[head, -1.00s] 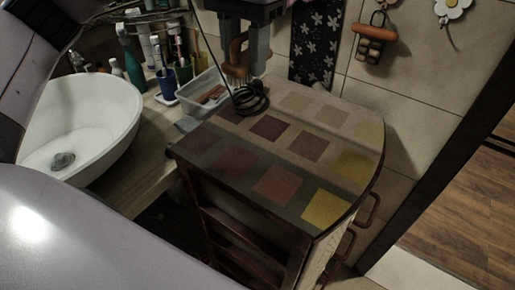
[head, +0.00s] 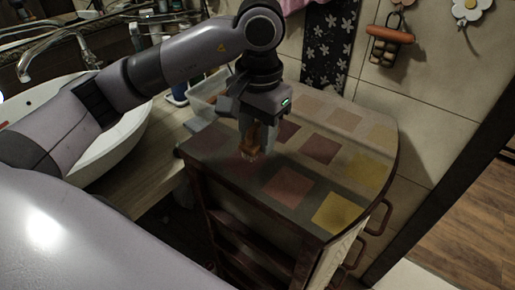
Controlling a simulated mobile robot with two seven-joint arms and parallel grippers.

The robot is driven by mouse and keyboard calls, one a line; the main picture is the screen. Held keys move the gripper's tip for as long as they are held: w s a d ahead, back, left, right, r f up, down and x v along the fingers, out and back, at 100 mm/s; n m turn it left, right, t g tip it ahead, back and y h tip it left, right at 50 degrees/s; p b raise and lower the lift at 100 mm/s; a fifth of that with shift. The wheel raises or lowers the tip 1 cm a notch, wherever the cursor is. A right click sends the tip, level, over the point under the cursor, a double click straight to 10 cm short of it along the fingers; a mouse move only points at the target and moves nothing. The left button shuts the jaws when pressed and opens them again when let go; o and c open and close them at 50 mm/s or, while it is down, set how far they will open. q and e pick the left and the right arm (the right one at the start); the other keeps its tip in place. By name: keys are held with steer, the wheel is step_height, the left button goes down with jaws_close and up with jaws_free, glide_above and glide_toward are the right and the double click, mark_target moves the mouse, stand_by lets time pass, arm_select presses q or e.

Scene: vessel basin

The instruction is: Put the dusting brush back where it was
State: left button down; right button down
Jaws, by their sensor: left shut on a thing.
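My left gripper (head: 250,126) comes in from the left and points down over the near left part of the cabinet top. It is shut on the dusting brush (head: 250,139), which has an orange-brown body and pale bristles at its lower end. The bristles are close to the patterned cabinet top (head: 345,133); I cannot tell if they touch it. The fingers hide part of the brush. My right gripper is not in view.
A white basin (head: 107,150) stands at the left, partly behind my arm. A clear plastic container (head: 203,92) is behind the cabinet's left edge. An orange holder (head: 389,38) hangs on the tiled wall. The right part of the cabinet top is clear.

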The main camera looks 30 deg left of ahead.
mark_target(258, 149)
arm_select(q)
steer(key=shift+f, duration=1.9)
steer(key=shift+f, duration=0.15)
steer(key=c, duration=0.7)
jaws_free()
steer(key=r, duration=1.2)
steer(key=shift+d+r, duration=0.15)
steer(key=shift+d, duration=0.05)
